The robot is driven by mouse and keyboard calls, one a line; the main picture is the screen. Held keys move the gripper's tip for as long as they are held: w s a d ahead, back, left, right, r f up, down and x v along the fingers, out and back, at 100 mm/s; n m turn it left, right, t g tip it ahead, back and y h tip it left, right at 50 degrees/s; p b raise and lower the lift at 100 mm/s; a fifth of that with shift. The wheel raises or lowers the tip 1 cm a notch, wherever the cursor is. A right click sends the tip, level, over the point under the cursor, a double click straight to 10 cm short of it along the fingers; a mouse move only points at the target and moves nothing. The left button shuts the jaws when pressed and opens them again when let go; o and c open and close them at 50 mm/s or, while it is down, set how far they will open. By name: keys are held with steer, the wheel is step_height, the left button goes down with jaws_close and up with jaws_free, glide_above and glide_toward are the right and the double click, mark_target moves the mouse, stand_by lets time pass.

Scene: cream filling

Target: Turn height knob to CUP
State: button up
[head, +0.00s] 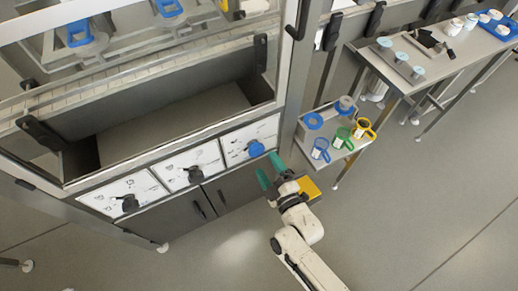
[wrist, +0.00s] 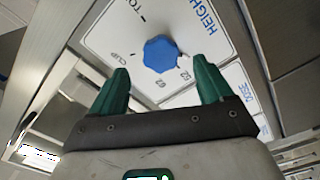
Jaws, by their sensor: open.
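The blue height knob (head: 256,148) is on the right-hand white panel of the machine front. In the wrist view the knob (wrist: 161,52) sits on a white plate (wrist: 112,32) printed HEIGHT, with marks around it; TOP is at the upper left and a mark that looks like CUP at the left. Which mark the knob points to, I cannot tell. My gripper (head: 270,170) has green fingers, is open and empty, and is just in front of the panel. In the wrist view my gripper (wrist: 162,72) has the knob between and beyond its fingertips, apart from them.
Two black knobs (head: 128,203) (head: 194,174) are on the panels to the left, above dark cabinet doors (head: 190,208). A small side shelf (head: 340,152) with blue, green and yellow-rimmed jugs stands to the right.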

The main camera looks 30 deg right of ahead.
mark_target(259, 153)
steer(key=w, duration=0.7)
steer(key=shift+w, duration=0.15)
steer(key=c, duration=1)
